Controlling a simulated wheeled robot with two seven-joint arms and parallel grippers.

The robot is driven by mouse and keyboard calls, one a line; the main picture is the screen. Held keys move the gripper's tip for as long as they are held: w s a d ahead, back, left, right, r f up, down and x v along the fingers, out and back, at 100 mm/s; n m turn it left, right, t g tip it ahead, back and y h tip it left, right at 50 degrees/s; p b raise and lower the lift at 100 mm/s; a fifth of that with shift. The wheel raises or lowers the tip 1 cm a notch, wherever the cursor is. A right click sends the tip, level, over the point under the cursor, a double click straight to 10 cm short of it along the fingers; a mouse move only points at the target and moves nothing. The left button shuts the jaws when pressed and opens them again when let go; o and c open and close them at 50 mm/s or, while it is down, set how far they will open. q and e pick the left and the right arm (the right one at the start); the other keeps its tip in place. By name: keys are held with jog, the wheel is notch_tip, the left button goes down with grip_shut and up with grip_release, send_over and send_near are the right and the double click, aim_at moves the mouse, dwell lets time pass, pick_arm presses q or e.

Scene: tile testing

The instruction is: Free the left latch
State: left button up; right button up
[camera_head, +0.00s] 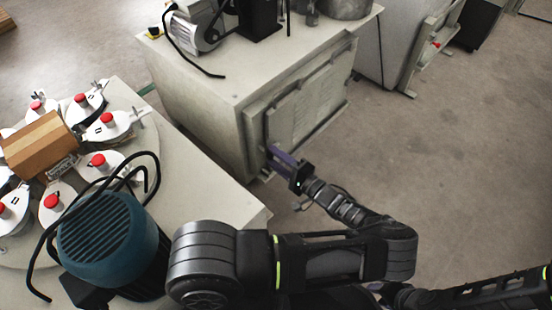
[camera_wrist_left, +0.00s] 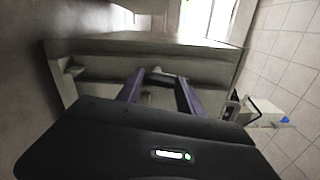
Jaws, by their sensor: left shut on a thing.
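A pale cabinet (camera_head: 200,110) has a ribbed front panel (camera_head: 310,95). My left gripper (camera_head: 274,150) has purple fingers and reaches the lower left part of this panel. It is shut on the left latch there, and the fingers hide most of the latch in the head view. The latch's exact position is hard to tell.
A second cabinet (camera_head: 395,45) stands at the back right. The floor at right is clear.

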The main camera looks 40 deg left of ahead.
pick_arm(q)
jog(key=shift+f+n, duration=0.1)
jog(key=shift+n, duration=0.9)
jog(key=o, duration=1.4)
jog(key=shift+d, duration=0.1)
jog(key=d, duration=0.2)
jog(key=d+p, duration=0.1)
jog(key=d, duration=0.4)
jog(key=shift+s+d, duration=0.3)
jog(key=shift+s, duration=0.1)
